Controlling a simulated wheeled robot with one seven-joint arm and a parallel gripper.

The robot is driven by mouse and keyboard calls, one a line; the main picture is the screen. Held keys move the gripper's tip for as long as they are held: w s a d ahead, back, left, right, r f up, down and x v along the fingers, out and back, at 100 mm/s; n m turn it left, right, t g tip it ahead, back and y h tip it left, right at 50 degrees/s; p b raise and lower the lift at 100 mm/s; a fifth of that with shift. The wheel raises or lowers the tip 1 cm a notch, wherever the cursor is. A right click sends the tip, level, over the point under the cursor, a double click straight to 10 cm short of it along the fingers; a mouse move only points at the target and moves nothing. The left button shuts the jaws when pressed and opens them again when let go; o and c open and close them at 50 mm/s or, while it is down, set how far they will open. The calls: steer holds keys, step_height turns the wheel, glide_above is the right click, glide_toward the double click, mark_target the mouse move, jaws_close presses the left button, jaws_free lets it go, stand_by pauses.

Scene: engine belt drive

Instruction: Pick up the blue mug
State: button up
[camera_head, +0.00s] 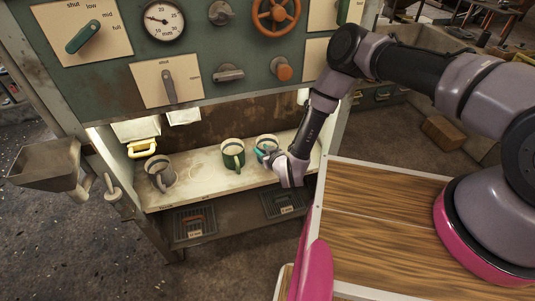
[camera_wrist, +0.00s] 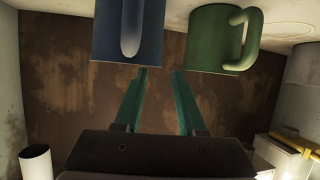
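The blue mug (camera_wrist: 105,38) is at the top left of the wrist view, its handle (camera_wrist: 131,28) facing my gripper. In the head view the blue mug (camera_head: 267,141) is the rightmost mug on the lit shelf, partly hidden by my gripper (camera_head: 262,155). In the wrist view the teal fingers of my gripper (camera_wrist: 160,72) are apart, with nothing between them. Their tips appear near the mug's edge; I cannot tell whether they touch it.
A green mug (camera_head: 231,158) stands left of the blue one and also shows in the wrist view (camera_wrist: 207,45). A grey mug (camera_head: 161,177) is farther left on the shelf (camera_head: 200,182). The panel (camera_head: 210,80) with dials and levers overhangs the shelf.

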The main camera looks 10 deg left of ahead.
steer(key=x, duration=0.4)
steer(key=shift+w+d+f, duration=0.15)
steer(key=shift+w, duration=0.1)
jaws_close()
steer(key=shift+d, duration=0.15)
stand_by(1.0)
